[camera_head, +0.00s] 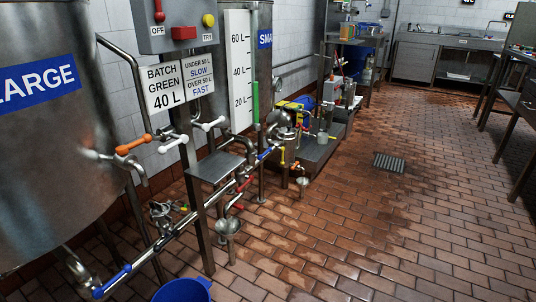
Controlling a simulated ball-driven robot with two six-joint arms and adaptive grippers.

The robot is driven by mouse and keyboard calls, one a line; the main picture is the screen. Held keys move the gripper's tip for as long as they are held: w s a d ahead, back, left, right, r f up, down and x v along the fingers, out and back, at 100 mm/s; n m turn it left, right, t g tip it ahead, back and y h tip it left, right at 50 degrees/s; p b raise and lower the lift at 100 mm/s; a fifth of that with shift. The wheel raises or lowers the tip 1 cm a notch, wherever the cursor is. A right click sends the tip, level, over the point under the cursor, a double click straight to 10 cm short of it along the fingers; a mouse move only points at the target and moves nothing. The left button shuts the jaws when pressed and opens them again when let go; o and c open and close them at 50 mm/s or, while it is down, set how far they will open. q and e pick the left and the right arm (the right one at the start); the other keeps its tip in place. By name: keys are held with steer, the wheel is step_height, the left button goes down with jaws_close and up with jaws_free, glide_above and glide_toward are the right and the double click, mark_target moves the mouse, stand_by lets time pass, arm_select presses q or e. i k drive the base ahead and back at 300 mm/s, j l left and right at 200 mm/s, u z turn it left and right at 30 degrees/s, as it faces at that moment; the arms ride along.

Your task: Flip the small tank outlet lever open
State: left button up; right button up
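The small tank (262,75) stands behind the central post, with a blue label cut off at "SMA" and a level scale (238,70) beside it. Below it, a pipe run carries a blue-handled lever (265,153), which appears to lie along the pipe, and a red handle (243,185) lower down. Which handle is the small tank outlet lever is not marked. White levers (208,124) and an orange lever (133,144) sit further left. Neither of my grippers is in view.
The large tank (60,130) fills the left side, with another blue lever (112,280) on its low pipe. A control box (175,25) and a small metal shelf (215,166) are on the post. A blue bucket (183,290) stands below. Tiled floor (390,220) is open at right.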

mark_target(266, 152)
steer(key=i+l, duration=1.05)
steer(key=i+l+z, duration=0.15)
steer(key=i+l, duration=0.85)
steer(key=i, duration=0.1)
